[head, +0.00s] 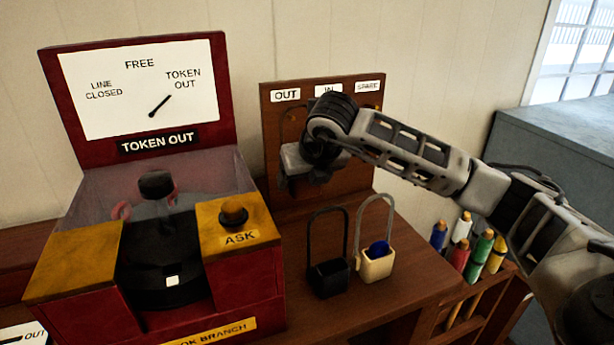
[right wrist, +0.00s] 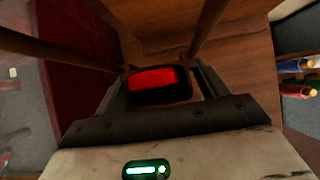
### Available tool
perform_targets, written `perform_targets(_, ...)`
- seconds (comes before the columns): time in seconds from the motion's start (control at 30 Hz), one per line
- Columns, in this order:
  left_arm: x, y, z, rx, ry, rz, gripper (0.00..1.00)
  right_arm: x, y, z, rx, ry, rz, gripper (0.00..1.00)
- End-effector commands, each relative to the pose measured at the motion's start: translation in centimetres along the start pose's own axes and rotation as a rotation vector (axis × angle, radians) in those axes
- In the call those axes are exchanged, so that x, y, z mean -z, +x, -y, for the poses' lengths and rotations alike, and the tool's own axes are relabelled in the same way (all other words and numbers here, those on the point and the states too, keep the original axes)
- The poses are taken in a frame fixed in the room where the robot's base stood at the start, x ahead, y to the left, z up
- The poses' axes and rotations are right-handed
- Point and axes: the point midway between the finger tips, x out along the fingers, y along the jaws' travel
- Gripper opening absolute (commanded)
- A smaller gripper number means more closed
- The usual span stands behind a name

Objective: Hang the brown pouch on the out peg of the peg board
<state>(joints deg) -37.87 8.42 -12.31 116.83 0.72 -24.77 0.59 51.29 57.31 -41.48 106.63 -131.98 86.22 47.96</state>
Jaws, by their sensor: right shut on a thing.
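The peg board (head: 350,185) stands upright on the wooden top, with labels OUT (head: 285,95), IN and SPARE. My right gripper (head: 300,165) is in front of its left part, below the OUT label. In the right wrist view the fingers (right wrist: 160,95) are shut on the dark body of the brown pouch, which has a red piece (right wrist: 153,78) in its opening. The pouch's brown hoop (right wrist: 208,30) rises past the camera. In the head view the arm hides most of the pouch and pegs; I cannot tell whether the hoop is around the OUT peg. My left gripper is out of view.
A black pouch (head: 330,278) and a cream pouch (head: 376,265) with a blue piece stand upright below the board. The red token machine (head: 150,235) is close on the left. A rack of coloured sticks (head: 480,250) stands at right, under my arm.

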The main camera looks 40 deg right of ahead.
Motion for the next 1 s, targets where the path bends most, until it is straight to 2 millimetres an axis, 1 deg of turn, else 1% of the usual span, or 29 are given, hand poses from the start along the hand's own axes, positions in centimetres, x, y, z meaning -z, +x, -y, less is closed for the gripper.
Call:
perform_targets(0.37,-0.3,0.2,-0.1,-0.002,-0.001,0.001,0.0,-0.6,2.2,0.0,-0.001,0.001,0.003,0.52)
perform_targets(0.77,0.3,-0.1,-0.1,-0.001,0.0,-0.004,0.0,-2.5,3.6,0.0,-0.001,0.002,0.003,0.52)
perform_targets(0.8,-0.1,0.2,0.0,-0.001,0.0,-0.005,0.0,-2.4,4.0,0.0,-0.001,0.002,0.003,0.52)
perform_targets(1.0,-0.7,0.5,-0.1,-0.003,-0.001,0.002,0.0,-2.8,5.0,-0.1,-0.001,0.001,0.004,0.52)
